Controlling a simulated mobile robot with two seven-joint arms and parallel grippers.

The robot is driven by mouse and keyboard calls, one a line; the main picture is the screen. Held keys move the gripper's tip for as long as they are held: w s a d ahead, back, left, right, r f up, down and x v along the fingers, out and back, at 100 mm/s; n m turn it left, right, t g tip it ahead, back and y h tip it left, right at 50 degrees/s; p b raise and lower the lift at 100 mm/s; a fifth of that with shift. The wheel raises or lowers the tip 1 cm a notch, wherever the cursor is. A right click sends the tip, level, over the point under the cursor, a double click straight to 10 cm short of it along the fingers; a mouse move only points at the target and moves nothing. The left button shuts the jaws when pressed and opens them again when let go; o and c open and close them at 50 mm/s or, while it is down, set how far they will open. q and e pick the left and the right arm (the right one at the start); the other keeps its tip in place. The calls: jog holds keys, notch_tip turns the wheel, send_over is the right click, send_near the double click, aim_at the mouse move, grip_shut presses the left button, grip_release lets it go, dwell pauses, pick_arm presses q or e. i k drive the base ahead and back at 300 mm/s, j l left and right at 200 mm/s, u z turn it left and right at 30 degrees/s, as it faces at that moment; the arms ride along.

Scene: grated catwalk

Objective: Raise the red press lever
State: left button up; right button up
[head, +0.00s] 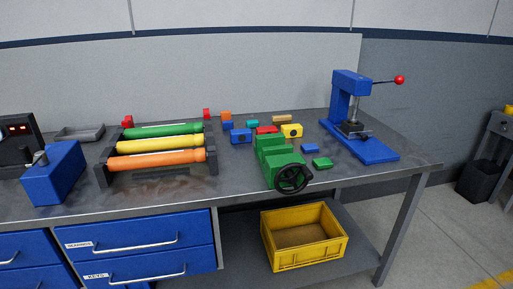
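The blue press (345,99) stands at the right end of the workbench on a flat blue base. Its lever (387,81) is a thin dark rod that sticks out to the right and tilts slightly up. The press spindle and a small dark plate (352,128) sit below the head. Neither of my grippers is in the head view, and nothing touches the lever.
The grey workbench (235,181) carries a green vise (277,160) with a black handwheel, several small coloured blocks, a rack of coloured tubes (160,144) and a blue box (54,174). A yellow crate (346,248) sits on the lower shelf. Space right of the lever is clear.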

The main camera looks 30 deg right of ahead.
aim_at(399, 79)
jog(key=z, duration=1.75)
jog(key=i+l+u, duration=0.1)
jog(key=u, duration=0.25)
jog(key=l+u, duration=0.2)
jog(key=u, duration=0.2)
jog(key=i+l+u, duration=0.15)
jog(key=l, duration=0.25)
jog(key=i+l+u, duration=0.15)
jog(key=l, duration=0.25)
jog(key=l+u, duration=0.35)
jog(key=l, duration=1.15)
